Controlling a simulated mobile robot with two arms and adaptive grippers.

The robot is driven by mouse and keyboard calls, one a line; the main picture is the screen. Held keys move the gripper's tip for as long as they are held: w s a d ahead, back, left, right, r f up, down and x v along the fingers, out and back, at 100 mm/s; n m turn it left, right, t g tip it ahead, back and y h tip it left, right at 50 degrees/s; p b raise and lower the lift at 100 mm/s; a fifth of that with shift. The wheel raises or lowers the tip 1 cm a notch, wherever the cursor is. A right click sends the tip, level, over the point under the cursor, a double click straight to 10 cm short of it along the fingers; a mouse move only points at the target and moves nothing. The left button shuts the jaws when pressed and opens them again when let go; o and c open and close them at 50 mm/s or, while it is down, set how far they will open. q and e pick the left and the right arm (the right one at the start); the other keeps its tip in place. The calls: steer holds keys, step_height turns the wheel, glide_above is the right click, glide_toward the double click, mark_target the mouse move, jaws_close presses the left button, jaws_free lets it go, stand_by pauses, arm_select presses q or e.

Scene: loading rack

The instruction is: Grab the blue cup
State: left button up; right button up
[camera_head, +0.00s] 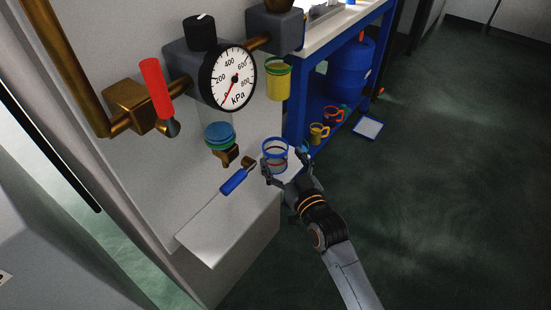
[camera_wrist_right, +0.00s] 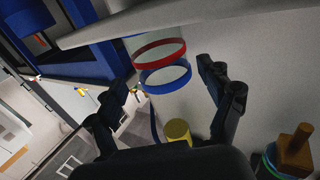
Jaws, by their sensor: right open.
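A clear cup with a blue rim (camera_head: 275,148) stands on the white ledge (camera_head: 205,232) below the gauge. In the right wrist view the same cup, with a blue ring (camera_wrist_right: 166,79) and a red ring, lies between and just past my finger tips. My right gripper (camera_head: 286,164) is open, with its fingers around the near side of the cup. It also shows open in the right wrist view (camera_wrist_right: 173,80). I cannot tell whether a finger touches the cup. My left gripper is out of view.
A blue-handled valve (camera_head: 235,181) is close left of the cup, and a yellow container (camera_head: 278,82) hangs above. A pressure gauge (camera_head: 229,77) and red lever (camera_head: 155,85) are on the wall. Yellow (camera_head: 318,133) and red (camera_head: 334,114) mugs sit on the blue rack.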

mark_target(271, 142)
steer(key=x, duration=0.4)
steer(key=shift+a+b, duration=0.2)
steer(key=shift+b, duration=0.1)
steer(key=c, duration=1.3)
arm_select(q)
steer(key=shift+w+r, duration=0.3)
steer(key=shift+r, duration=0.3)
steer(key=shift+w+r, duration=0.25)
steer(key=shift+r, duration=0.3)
arm_select(e)
steer(key=shift+r, duration=0.1)
steer(key=shift+r, duration=0.15)
